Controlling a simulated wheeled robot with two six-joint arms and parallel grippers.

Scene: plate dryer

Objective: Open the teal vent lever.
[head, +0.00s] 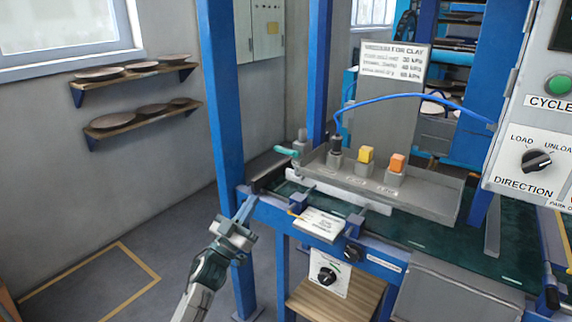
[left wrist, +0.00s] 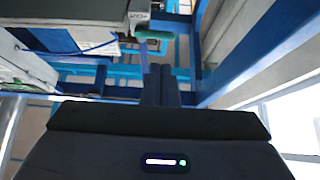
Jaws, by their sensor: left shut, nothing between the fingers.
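The teal vent lever (head: 287,150) is a short rounded handle on a grey post at the left end of the grey tray on the blue machine. It sticks out to the left, roughly level. In the left wrist view the lever (left wrist: 153,33) shows just beyond the fingertips. My left gripper (head: 246,206) is shut and empty. It is below and to the left of the lever, near the machine's left corner, apart from it. In the left wrist view its dark fingers (left wrist: 160,72) lie together. My right gripper is not in view.
The grey tray (head: 435,198) holds a black fitting with a blue hose (head: 400,96), a yellow block (head: 365,155) and an orange block (head: 397,162). A blue upright (head: 222,90) stands left of the lever. The control panel (head: 535,140) is at right. Floor at left is clear.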

